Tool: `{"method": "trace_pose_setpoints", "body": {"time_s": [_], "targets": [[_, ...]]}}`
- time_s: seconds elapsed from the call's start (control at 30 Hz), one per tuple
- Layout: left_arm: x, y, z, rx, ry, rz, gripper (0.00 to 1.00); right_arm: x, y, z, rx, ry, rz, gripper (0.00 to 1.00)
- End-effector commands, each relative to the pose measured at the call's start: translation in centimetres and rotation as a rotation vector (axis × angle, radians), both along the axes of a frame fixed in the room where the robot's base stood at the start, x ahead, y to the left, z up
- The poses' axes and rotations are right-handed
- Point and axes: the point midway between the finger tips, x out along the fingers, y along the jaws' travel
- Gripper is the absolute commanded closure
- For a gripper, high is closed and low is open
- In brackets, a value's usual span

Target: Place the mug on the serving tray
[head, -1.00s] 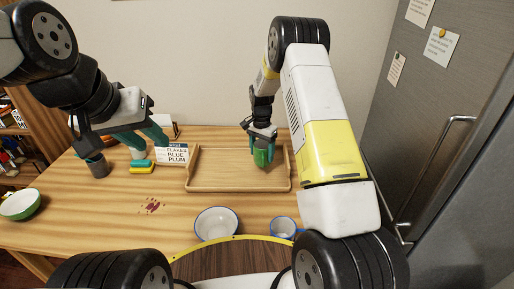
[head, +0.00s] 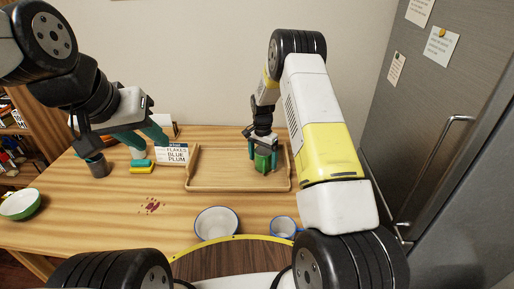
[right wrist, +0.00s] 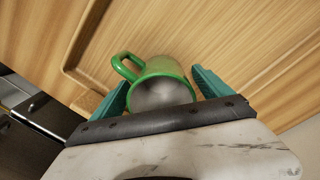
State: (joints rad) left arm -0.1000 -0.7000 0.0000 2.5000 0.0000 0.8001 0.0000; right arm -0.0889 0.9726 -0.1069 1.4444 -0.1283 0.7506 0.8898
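The green mug (head: 263,162) is upright on or just above the right part of the wooden serving tray (head: 220,180). In the right wrist view the mug (right wrist: 160,88) shows its pale inside, with its handle to the upper left. My right gripper (head: 263,157) is around the mug, one teal finger on each side; a small gap shows at the right finger, so it looks open. Its fingers also show in the right wrist view (right wrist: 161,90). My left gripper (head: 140,138) is open and empty above the table's back left.
A green bowl (head: 20,204) is far left. A fridge (head: 450,130) stands right.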

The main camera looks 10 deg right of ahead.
Motion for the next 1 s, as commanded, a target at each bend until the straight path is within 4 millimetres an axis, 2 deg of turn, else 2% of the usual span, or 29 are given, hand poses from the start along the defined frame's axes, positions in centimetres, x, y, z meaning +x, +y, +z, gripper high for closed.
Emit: {"method": "trace_pose_setpoints", "body": {"time_s": [0.17,0.27,0.7,1.0], "targets": [[0.0,0.0,0.0,0.000,0.000,0.000,0.67,0.0,0.0,0.3,0.000,-0.001,0.000,0.11],[0.0,0.0,0.0,0.000,0.000,0.000,0.67,0.1,0.0,1.4,0.000,-0.003,0.000,0.11],[0.0,0.0,0.0,0.000,0.000,0.000,0.67,0.2,0.2,10.2,0.001,-0.002,0.001,0.11],[0.0,0.0,0.0,0.000,0.000,0.000,0.67,-0.2,0.1,13.6,0.007,-0.012,0.012,0.11]]}}
